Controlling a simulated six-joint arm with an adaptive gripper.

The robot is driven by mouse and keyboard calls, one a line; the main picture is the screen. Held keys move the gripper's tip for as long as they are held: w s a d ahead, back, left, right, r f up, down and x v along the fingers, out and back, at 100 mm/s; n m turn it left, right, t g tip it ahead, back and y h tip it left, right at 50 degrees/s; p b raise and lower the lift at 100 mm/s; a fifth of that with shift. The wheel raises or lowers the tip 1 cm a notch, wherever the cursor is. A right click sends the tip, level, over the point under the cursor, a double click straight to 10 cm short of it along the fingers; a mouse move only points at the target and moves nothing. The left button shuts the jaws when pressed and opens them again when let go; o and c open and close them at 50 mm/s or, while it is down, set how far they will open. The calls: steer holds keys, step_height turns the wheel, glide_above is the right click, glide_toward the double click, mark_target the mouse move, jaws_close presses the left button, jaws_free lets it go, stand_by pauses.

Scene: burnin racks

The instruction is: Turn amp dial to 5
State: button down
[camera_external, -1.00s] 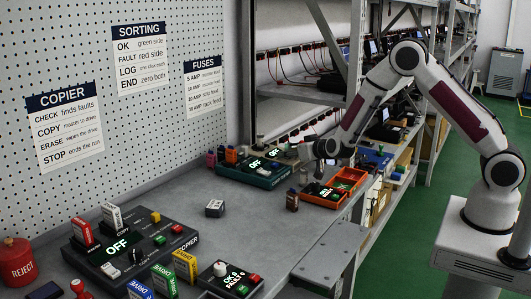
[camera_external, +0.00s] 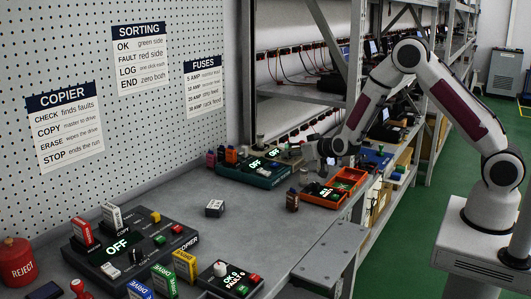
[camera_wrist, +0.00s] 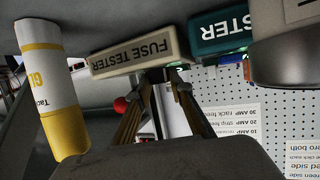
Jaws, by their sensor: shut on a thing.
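My gripper (camera_external: 318,160) points down at the far end of the bench, beside the beige fuse tester (camera_external: 288,158). In the wrist view the fuse tester (camera_wrist: 140,52) appears upside down. My gripper's fingers (camera_wrist: 160,80) reach its edge there and are close together, shut on a small part that they mostly hide, seemingly the amp dial. The dial's pointer and numbers cannot be read. A green lit display on the tester reads OFF in the external view.
A teal tester (camera_external: 250,175) stands left of the fuse tester; its label shows in the wrist view (camera_wrist: 222,32). An orange tray (camera_external: 347,180) is close in front. A yellow-and-white tube (camera_wrist: 48,90) is near my fingers. The copier (camera_external: 130,250) is far off; mid-bench is mostly clear.

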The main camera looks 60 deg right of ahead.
steer(key=shift+r, duration=0.1)
stand_by(0.3)
steer(key=c, duration=1.8)
jaws_free()
steer(key=shift+s, duration=0.1)
steer(key=shift+v, duration=5.9)
steer(key=shift+d, duration=0.15)
